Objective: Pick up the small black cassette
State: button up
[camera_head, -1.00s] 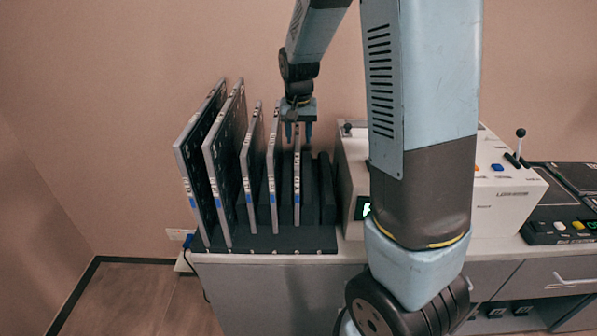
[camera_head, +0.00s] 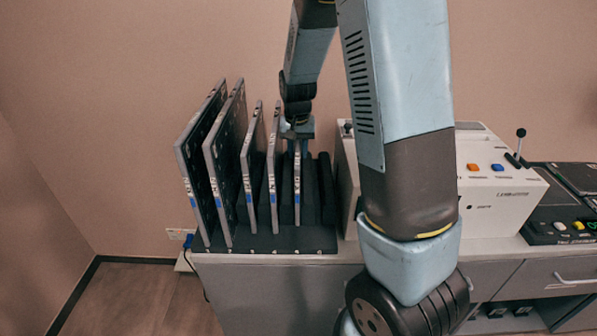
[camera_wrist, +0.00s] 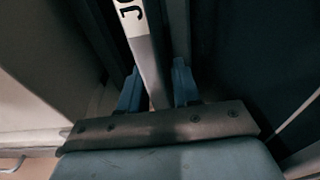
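The small black cassette (camera_head: 297,190) stands upright at the right end of a row of dark, pale-edged panels in the rack. It has a blue mark on its front edge. My gripper (camera_head: 298,147) is down at its top edge. In the wrist view the cassette's pale edge (camera_wrist: 148,68), with black lettering, runs between the two blue fingers of my gripper (camera_wrist: 157,88). The fingers stand apart on either side of it, with narrow gaps visible. The cassette's faces are mostly hidden.
The rack (camera_head: 270,243) also holds larger cassettes (camera_head: 228,160) to the left, close to one another. Empty dark slots lie to the right of the small one. A white console (camera_head: 490,195) stands right of the rack. The wall is behind.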

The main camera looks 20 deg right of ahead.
grip_shut()
dwell(1.1)
